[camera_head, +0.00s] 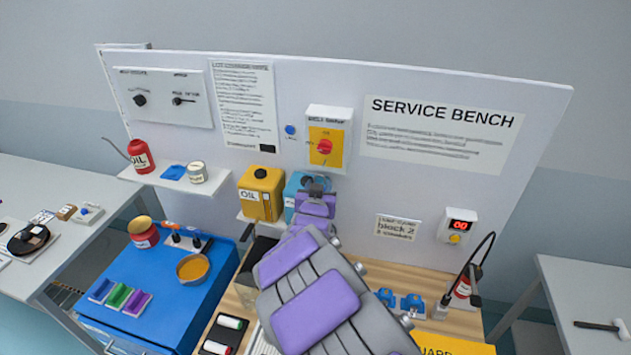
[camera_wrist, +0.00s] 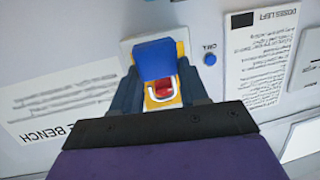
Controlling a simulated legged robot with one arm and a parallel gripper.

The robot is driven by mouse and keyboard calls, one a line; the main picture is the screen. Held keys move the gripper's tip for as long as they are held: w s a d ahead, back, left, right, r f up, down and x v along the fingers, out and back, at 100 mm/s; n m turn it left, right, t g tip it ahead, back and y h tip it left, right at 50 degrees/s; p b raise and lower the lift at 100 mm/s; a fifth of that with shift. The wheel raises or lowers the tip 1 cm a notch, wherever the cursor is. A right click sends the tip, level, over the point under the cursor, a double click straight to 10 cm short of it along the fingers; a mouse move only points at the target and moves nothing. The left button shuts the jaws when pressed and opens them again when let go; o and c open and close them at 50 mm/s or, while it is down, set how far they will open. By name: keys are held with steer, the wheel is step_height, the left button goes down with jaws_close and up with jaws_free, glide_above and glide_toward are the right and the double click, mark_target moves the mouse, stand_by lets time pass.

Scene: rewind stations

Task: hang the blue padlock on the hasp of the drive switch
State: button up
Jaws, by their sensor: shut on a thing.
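The blue padlock (camera_wrist: 155,60) is between the fingers of my gripper (camera_wrist: 157,88) in the wrist view. My gripper is shut on its body. Its pale shackle (camera_wrist: 163,97) points toward the bottom of that picture, which is upside down. The drive switch (camera_head: 326,146) is a white box with a yellow plate and a red knob on the back panel. In the wrist view its red knob (camera_wrist: 163,86) shows behind the shackle. The hasp cannot be made out, nor whether the shackle touches it. In the head view my gripper (camera_head: 317,185) is just below the switch; the padlock is not distinguishable there.
A blue button (camera_head: 289,130) sits left of the switch. A yellow oil can (camera_head: 261,193) and a blue can (camera_head: 293,190) stand on a small shelf below. Blue clamp-like parts (camera_head: 400,300) lie on the bench, right of my arm.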

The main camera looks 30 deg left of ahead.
mark_target(324, 168)
steer(key=shift+s+a+f, duration=0.1)
steer(key=shift+s+a, duration=0.05)
steer(key=shift+a, duration=0.35)
steer(key=shift+s+a+f, duration=0.1)
steer(key=shift+a, duration=0.4)
steer(key=shift+w+d+r+p, duration=0.15)
steer(key=shift+w+d+p, duration=0.15)
steer(key=shift+w+d, duration=0.15)
steer(key=shift+w+d+r+p, duration=0.15)
steer(key=shift+w+d+p, duration=0.15)
steer(key=shift+w, duration=0.25)
steer(key=p+x, duration=0.1)
steer(key=x, duration=0.2)
steer(key=p+x, duration=0.2)
steer(key=x, duration=0.1)
steer(key=shift+w+d+r, duration=0.1)
steer(key=shift+r, duration=0.15)
steer(key=shift+w+a+f+p, duration=0.35)
steer(key=shift+w+a+f, duration=0.05)
steer(key=shift+a+f, duration=0.1)
steer(key=shift+w+d+f, duration=0.1)
steer(key=shift+w+d, duration=0.05)
steer(key=shift+d, duration=0.15)
